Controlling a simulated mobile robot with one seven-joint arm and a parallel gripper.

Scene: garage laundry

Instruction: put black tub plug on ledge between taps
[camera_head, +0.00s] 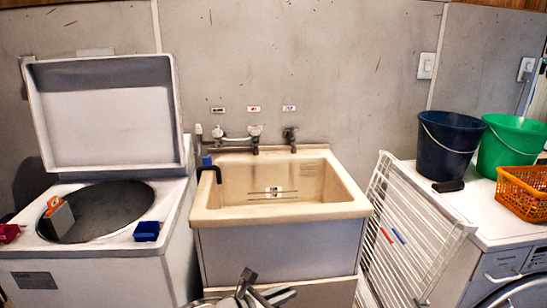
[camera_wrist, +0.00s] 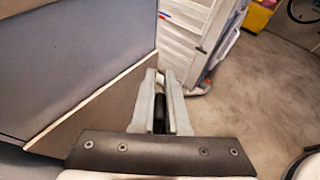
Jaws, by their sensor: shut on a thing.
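My gripper (camera_head: 247,281) is low in front of the tub at the bottom of the head view. In the wrist view my gripper (camera_wrist: 160,78) points down past the cabinet front toward the floor. Its fingers are shut on a small black thing (camera_wrist: 159,114), which looks like the black tub plug, mostly hidden between them. The cream tub (camera_head: 280,212) stands in the middle of the head view. Its back ledge (camera_head: 272,150) runs between the left tap (camera_head: 254,134) and the right tap (camera_head: 290,138), and that stretch looks bare.
An open-lidded washer (camera_head: 100,262) stands left, with a blue box (camera_head: 147,231) on its edge. A dark hose (camera_head: 214,170) hooks over the tub's left rim. A white drying rack (camera_head: 395,265) leans at the right, beside a machine carrying buckets (camera_head: 447,145) and an orange basket (camera_head: 523,193).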

